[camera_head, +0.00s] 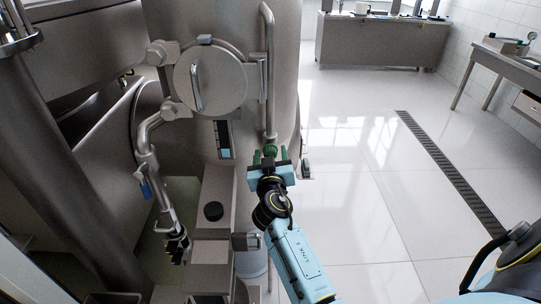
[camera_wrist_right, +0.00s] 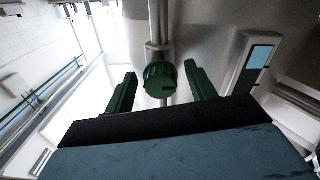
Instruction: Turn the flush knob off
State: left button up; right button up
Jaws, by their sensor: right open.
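The flush knob (camera_wrist_right: 159,80) is a round green ribbed knob on a vertical steel pipe. In the right wrist view it sits between the two green fingers of my right gripper (camera_wrist_right: 157,88), with a gap on each side. In the head view the knob (camera_head: 270,150) is small, just beyond the fingertips of my right gripper (camera_head: 270,157). My right gripper is open and holds nothing. My left gripper is not seen in either view.
A large steel tank with a round hatch (camera_head: 210,78) stands behind the pipe (camera_head: 269,80). A small panel (camera_head: 223,139) is left of the knob. Open tiled floor (camera_head: 370,220) lies right.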

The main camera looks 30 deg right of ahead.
jog(key=c, duration=1)
jog(key=n, duration=0.6)
jog(key=shift+n, duration=0.3)
jog(key=n, duration=0.5)
jog(key=shift+d+r+p, duration=0.1)
jog(key=shift+r+p, duration=0.05)
jog(key=shift+p, duration=0.25)
jog(key=n+p, duration=0.2)
jog(key=n, duration=0.4)
jog(key=shift+n, duration=0.3)
